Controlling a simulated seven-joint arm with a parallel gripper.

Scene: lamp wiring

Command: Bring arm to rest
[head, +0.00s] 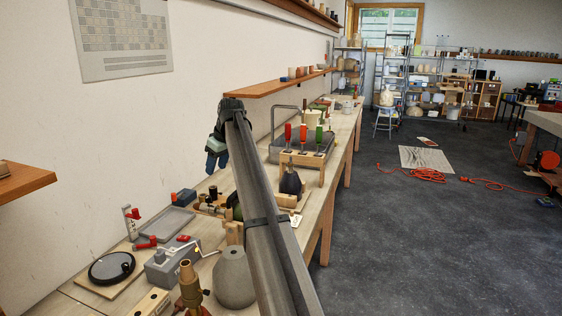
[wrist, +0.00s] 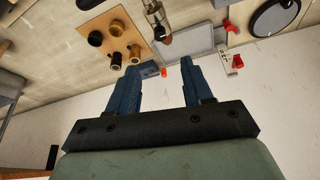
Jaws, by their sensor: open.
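My gripper (head: 216,155) hangs in the air above the workbench near the wall, at the end of my long grey arm in the head view. In the wrist view its two blue fingers (wrist: 158,82) stand apart with nothing between them. Past the fingertips lie a grey tray (wrist: 192,40) and a board with several brass and dark fittings (wrist: 116,35). The grey tray (head: 167,222) also shows in the head view, below and left of the gripper. My arm hides part of the bench behind it.
On the bench stand a grey box with a red-tipped lever (head: 172,264), a round black dial on a board (head: 111,267), a grey dome (head: 234,277) and a rack of red, orange and green-handled tools (head: 303,145). A wooden shelf (head: 280,86) juts from the wall.

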